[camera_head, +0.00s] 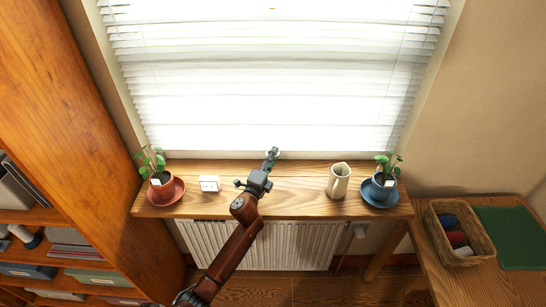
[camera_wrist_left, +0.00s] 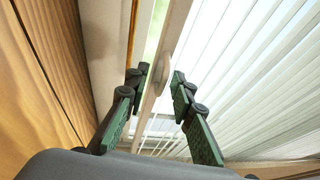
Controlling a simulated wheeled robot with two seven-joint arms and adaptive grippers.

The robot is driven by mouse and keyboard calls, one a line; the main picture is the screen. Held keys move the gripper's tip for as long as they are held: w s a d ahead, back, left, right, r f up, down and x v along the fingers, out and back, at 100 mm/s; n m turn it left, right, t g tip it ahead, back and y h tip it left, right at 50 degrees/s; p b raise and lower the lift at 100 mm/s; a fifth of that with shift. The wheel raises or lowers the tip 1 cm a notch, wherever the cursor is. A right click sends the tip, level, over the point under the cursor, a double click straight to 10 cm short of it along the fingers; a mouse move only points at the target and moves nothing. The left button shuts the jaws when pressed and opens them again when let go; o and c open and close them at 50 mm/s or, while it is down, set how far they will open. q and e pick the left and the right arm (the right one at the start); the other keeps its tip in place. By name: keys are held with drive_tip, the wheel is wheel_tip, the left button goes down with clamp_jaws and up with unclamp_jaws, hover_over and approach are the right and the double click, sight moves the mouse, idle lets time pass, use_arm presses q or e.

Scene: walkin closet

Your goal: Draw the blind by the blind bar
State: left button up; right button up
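The white slatted blind (camera_head: 270,75) covers the bright window in the head view, its slats hanging close to the sill. Its pale bottom bar (camera_wrist_left: 151,104) runs lengthwise between my fingers in the left wrist view, with a small white rounded knob (camera_wrist_left: 167,70) on it. The slats (camera_wrist_left: 255,70) fan out to the right of the bar. My left gripper (camera_head: 273,153) is at the blind's lower edge, near its middle, above the sill. In the wrist view its fingers (camera_wrist_left: 159,84) are apart, one on each side of the bar; I cannot tell whether they touch it. My right gripper is not in view.
The wooden sill (camera_head: 245,200) carries a plant in a red pot (camera_head: 161,187), a small white clock (camera_head: 209,183), a cream jug (camera_head: 338,182) and a plant in a blue pot (camera_head: 382,187). A wooden shelf unit (camera_head: 60,120) stands left; a basket (camera_head: 459,233) sits on the right table.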

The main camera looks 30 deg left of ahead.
use_arm(q)
drive_tip(key=shift+s, duration=0.1)
drive_tip(key=s+d+f, duration=0.1)
drive_tip(key=s, duration=1)
drive_tip(key=shift+s+d+f, duration=0.2)
drive_tip(key=shift+s+d, duration=0.05)
drive_tip(key=shift+d, duration=0.15)
drive_tip(key=shift+o, duration=0.2)
drive_tip(key=shift+f, duration=0.1)
